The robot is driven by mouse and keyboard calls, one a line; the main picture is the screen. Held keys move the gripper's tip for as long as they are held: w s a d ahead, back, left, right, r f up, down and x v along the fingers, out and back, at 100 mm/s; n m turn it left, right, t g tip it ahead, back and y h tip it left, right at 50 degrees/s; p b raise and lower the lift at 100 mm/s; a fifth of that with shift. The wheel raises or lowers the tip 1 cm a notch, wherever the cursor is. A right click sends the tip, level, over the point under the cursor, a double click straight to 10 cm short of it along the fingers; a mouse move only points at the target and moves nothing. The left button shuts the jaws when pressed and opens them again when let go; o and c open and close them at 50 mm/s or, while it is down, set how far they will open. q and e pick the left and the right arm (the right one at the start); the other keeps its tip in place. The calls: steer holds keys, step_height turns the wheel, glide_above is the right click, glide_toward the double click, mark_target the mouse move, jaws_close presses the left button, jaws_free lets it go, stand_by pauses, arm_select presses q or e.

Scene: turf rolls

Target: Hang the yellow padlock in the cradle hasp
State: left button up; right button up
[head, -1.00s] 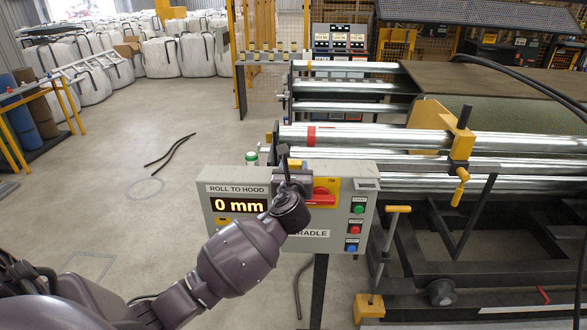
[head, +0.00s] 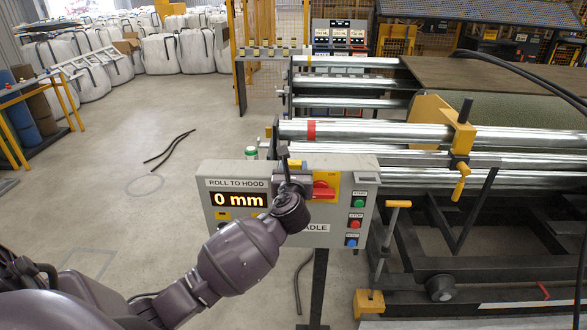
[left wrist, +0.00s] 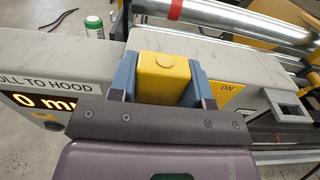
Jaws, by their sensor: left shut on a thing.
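My left gripper (head: 287,165) is in front of the upper part of the grey control box. In the left wrist view its blue fingers (left wrist: 163,78) are shut on the yellow padlock (left wrist: 165,75), whose body shows between them. The padlock's shackle is hidden, and the padlock cannot be made out in the head view. The red switch handle (head: 325,189) on its yellow plate (head: 327,178) is just right of the gripper, partly covered by it. I cannot make out the hasp itself or whether the padlock touches anything. My right gripper is not in view.
The control box (head: 235,180) reads 0 mm, with green, red and blue buttons at its right. Steel rollers (head: 380,131) and a yellow clamp (head: 463,138) lie behind and right. A green and white can (head: 251,153) stands behind the box. Floor at left is mostly clear.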

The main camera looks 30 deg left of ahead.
arm_select(q)
steer(key=o, duration=1)
steer(key=shift+o, duration=0.2)
steer(key=v, duration=1)
steer(key=shift+s+d, duration=0.3)
steer(key=shift+f, duration=0.1)
steer(key=s+d+f+n+h, duration=0.1)
steer(key=d+f+n+h, duration=0.3)
steer(key=n, duration=0.5)
steer(key=d+f+n+h, duration=0.2)
steer(key=f+n+h, duration=0.35)
steer(key=n, duration=0.45)
steer(key=s+a+f+n+g, duration=0.1)
steer(key=s+f+n+g, duration=0.2)
steer(key=s+f+n, duration=0.6)
steer(key=s+f, duration=0.7)
steer(key=s, duration=0.3)
steer(key=shift+s+a+f+n+g+b, duration=0.2)
steer(key=shift+f+n+g+b, duration=0.1)
steer(key=shift+f+n+g, duration=0.1)
